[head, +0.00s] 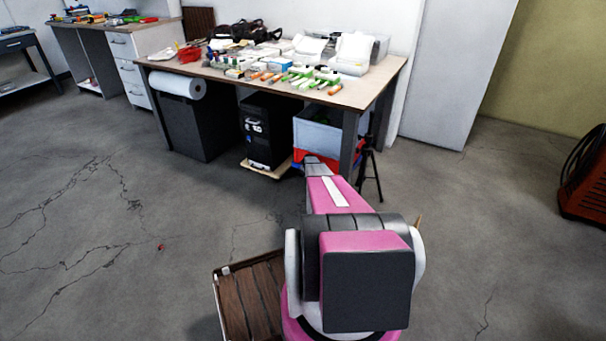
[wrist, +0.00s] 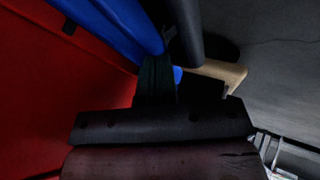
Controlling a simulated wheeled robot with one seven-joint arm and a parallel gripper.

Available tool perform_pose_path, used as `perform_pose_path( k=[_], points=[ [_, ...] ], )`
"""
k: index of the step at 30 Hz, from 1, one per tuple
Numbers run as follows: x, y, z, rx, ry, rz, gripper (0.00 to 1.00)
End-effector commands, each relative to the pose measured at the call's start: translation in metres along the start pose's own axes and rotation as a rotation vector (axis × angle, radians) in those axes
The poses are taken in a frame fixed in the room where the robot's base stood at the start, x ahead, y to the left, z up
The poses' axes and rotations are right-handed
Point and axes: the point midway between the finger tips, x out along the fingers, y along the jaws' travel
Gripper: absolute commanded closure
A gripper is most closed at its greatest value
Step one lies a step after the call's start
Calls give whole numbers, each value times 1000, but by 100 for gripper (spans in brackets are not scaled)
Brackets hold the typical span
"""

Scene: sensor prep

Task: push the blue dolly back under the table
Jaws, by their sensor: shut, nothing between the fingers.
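The blue dolly (wrist: 122,24) shows in the wrist view as a blue edge at the top, beside a broad red surface (wrist: 50,90). My gripper (wrist: 158,78) is shut and empty, with its dark fingers at or very close to the blue edge; I cannot tell whether they touch. In the head view my pink arm reaches to the front right of the table (head: 225,80). A grey-blue crate (head: 318,138) stands under there, with red below it. My arm and the table leg hide most of the dolly in that view.
A black computer tower (head: 266,130) stands on a wooden dolly (head: 265,171) left of the crate. A dark cabinet (head: 198,125) stands further left. A black tripod (head: 371,170) is close by the right table leg (head: 349,145).

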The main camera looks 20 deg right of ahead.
Motion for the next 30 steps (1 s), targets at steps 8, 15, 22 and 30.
perform_pose_path(
  k=[8,15,22,30],
  points=[
    [12,22,0,0,0,1,100],
    [14,26,0,-1,1,4,100],
    [15,28,0,-1,2,7,100],
    [5,29,0,-1,2,8,100]
  ],
)
